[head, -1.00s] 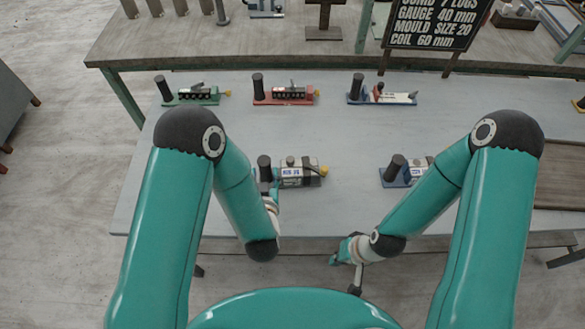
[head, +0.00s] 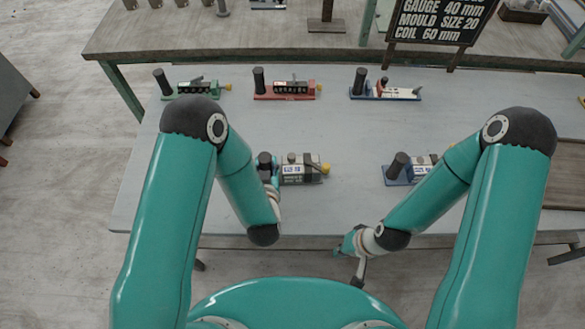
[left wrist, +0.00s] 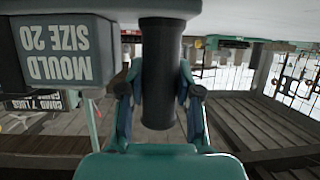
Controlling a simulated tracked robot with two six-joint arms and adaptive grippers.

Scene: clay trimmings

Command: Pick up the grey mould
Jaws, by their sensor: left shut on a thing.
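The grey mould (head: 300,170) is near the front middle of the table, with a dark upright handle (head: 264,160) at its left end and a yellow knob at its right. My left gripper (head: 270,176) is at that handle. In the left wrist view, which is upside down, the left gripper (left wrist: 160,95) is shut on the dark handle (left wrist: 161,70), one finger on each side. The mould's box (left wrist: 62,52), lettered MOULD SIZE 20, is beside it. I cannot tell whether the mould's base touches the table. My right gripper (head: 350,258) hangs by the table's front edge; its jaws are unclear.
A blue-based mould (head: 408,171) stands to the right, partly behind my right arm. A lettered board (head: 440,20) is at the back. The table (head: 340,130) is clear between the rows.

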